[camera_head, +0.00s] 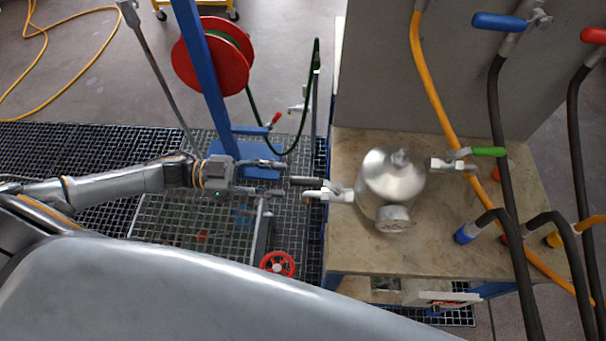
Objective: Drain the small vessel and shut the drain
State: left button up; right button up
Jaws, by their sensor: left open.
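The small vessel (385,186) is a shiny steel pot with a domed lid, standing on the stone-topped bench. A pale drain valve (335,195) sticks out from its left side over the bench's left edge. Its dark lever (305,181) points left, roughly in line with the pipe, and its outlet end points left and down. My left gripper (286,178) comes in from the left and is open, its fingers pointing right at the lever. The fingertips are close to the lever's end; I cannot tell whether they touch it. My right gripper is not in view.
A green-handled valve (488,152) joins the vessel's right side. Dark hoses (504,150) and an orange hose (430,80) hang over the bench (350,255). A red hose reel (211,57) on a blue post stands behind my arm. A red handwheel (278,264) sits below the gripper.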

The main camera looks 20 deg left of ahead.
aim_at(324, 183)
pick_arm(q)
jog(key=p+x, duration=0.1)
jog(key=x, duration=0.5)
jog(key=shift+w+d, duration=0.15)
jog(key=shift+d, duration=0.15)
grip_shut()
